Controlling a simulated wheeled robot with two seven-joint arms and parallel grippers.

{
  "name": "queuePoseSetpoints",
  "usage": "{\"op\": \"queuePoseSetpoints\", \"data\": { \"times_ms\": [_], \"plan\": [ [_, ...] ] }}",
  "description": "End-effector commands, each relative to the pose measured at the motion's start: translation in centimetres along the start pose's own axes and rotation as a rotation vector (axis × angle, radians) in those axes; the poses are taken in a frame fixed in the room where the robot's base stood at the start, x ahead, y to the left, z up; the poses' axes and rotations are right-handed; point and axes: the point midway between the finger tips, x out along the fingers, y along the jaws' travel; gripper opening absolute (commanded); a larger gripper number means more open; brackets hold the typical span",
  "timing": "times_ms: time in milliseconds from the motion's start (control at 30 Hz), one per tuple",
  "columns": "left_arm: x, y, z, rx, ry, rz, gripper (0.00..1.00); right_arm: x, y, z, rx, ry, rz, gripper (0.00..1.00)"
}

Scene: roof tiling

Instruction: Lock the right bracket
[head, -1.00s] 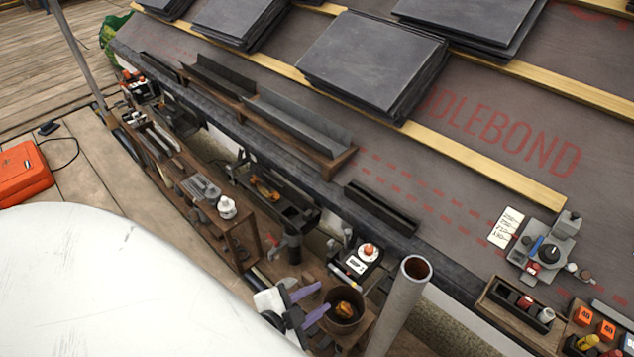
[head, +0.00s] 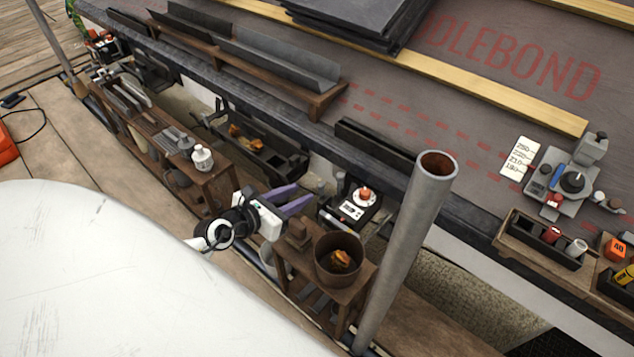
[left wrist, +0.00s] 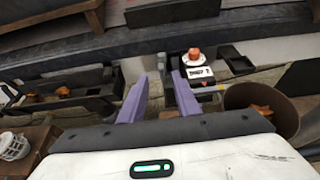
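My left gripper (head: 304,192) shows in the head view with its two purple fingers apart and nothing between them. In the left wrist view it (left wrist: 158,82) is also open and empty. A black device with an orange-red knob and white label (head: 360,203) is on the eave side, just right of the fingertips. It also shows in the left wrist view (left wrist: 194,72), ahead of the right finger and apart from it. I cannot tell whether this is the right bracket or whether it is locked. My right gripper is not in view.
A brown bucket with orange scraps (head: 338,262) stands right of my left gripper. A dark trough (head: 262,148) and a wooden bench with a white bottle (head: 203,158) lie to the left. Stacked slates (head: 350,12) lie on the roof.

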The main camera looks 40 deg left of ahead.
Motion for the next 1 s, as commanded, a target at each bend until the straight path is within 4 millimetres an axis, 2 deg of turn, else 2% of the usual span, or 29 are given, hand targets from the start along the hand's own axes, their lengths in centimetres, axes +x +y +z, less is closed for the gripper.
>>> {"op": "queuePoseSetpoints", "data": {
  "times_ms": [200, 400, 600, 833, 867, 1000],
  "plan": [
    [4.4, -0.1, -0.2, -0.005, -0.004, -0.001, 0.3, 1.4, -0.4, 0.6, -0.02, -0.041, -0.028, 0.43],
    [7.3, -0.1, -0.2, -0.007, -0.002, -0.001, 0.3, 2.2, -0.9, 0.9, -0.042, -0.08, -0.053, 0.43],
    [8.4, -0.1, 0.0, -0.006, -0.001, -0.001, 0.3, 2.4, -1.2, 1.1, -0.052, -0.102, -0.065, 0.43],
    [8.5, -0.1, 0.0, -0.006, -0.001, -0.001, 0.3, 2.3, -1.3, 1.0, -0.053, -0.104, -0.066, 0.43],
    [8.5, -0.1, 0.0, -0.006, -0.001, -0.001, 0.28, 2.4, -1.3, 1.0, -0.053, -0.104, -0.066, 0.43],
    [8.4, -0.1, 0.0, -0.006, -0.001, -0.001, 0.04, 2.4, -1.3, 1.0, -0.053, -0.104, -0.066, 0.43]
  ]
}}
